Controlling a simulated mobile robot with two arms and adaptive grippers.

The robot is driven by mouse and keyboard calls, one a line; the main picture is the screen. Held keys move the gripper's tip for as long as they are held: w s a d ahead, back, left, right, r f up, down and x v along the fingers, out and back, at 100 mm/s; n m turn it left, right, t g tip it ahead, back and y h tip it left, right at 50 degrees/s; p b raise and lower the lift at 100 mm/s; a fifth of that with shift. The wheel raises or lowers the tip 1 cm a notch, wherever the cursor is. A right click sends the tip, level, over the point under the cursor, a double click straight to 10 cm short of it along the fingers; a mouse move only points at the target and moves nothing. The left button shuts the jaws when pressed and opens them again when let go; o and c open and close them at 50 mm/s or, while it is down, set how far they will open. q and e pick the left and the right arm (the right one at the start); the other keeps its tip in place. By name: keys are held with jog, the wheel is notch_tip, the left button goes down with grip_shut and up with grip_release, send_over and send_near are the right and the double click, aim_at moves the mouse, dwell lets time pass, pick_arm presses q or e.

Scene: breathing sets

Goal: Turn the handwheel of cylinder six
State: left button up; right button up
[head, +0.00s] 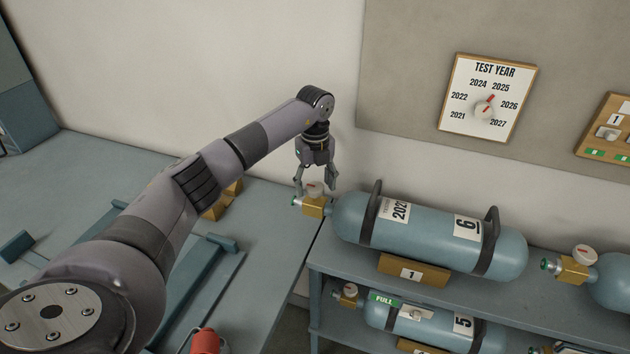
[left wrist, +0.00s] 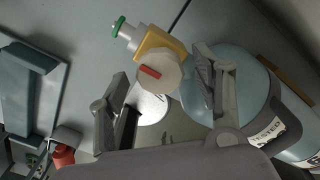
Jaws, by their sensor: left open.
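Cylinder six (head: 440,235) is a blue-grey cylinder lying on the top of a rack, with a "6" label and a year label. Its brass valve (head: 313,206) points left. The white handwheel (head: 315,188) sits on top of the valve. My left gripper (head: 315,190) points down over the handwheel, its fingers apart around or just above it. In the left wrist view the handwheel (left wrist: 158,80) with a red mark shows between and slightly beyond the open fingers (left wrist: 163,100). I cannot tell whether the fingers touch it. My right gripper is not in view.
Cylinder five (head: 430,325) lies on the shelf below with a green "FULL" tag. Another cylinder (head: 612,280) lies to the right. A "TEST YEAR" dial board (head: 487,98) hangs on the wall. A blue-grey bench (head: 270,215) with a red object (head: 205,341) is at left.

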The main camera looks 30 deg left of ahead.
pick_arm(q)
jog(key=shift+c, duration=0.4)
jog(key=c, duration=1.1)
